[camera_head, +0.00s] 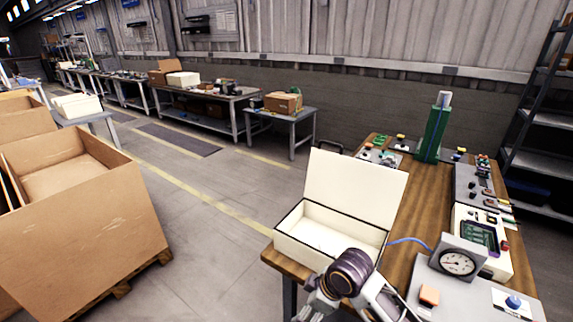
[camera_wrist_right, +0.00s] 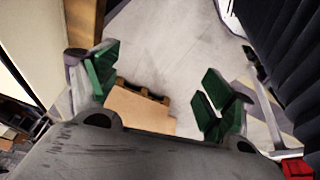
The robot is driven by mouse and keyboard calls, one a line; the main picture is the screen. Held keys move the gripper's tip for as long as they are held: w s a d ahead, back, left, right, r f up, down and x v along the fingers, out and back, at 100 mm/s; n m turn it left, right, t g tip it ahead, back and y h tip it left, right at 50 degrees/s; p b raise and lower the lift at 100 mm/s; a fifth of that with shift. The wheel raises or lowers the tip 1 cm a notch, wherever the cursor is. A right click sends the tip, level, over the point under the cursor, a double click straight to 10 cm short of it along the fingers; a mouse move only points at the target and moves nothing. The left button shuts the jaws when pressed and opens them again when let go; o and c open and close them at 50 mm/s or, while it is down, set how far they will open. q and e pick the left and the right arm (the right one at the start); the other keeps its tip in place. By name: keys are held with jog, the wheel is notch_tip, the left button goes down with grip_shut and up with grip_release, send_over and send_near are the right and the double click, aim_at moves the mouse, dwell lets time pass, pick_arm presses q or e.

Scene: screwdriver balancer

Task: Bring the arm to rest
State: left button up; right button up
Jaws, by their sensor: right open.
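My right arm (camera_head: 352,272) reaches in from the bottom of the head view, in front of the open white box on the wooden table. My right gripper (camera_head: 316,308) is at the bottom edge of that view, partly cut off, close to the table's front corner. In the right wrist view the right gripper (camera_wrist_right: 160,88) is open. Its green finger pads are wide apart with nothing between them; floor and cardboard show beyond. My left arm and gripper are not in view.
The wooden table (camera_head: 395,240) carries a white lidded box (camera_head: 340,222), a dial gauge (camera_head: 458,262), a green upright post (camera_head: 433,135) and several small parts. A large cardboard box (camera_head: 80,235) stands on a pallet at left. Floor between them is clear.

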jog(key=s+d+f+m+t+h, duration=0.1)
jog(key=s+d+f+m+h, duration=0.15)
jog(key=s+d+m, duration=0.45)
jog(key=s+d+f+m+h, duration=0.1)
jog(key=s+d+f+m, duration=0.3)
jog(key=d, duration=0.5)
notch_tip(320, 180, down, 31)
jog(key=s+g, duration=0.1)
jog(key=s, duration=0.1)
jog(key=s+d+f, duration=0.2)
jog(key=s+f, duration=0.8)
jog(key=s, duration=0.1)
jog(key=s+d+f+g, duration=0.1)
jog(key=s+d+f, duration=0.1)
jog(key=s+f, duration=0.8)
jog(key=shift+s+d+f, duration=0.2)
jog(key=shift+s+f, duration=0.05)
jog(key=shift+s, duration=0.75)
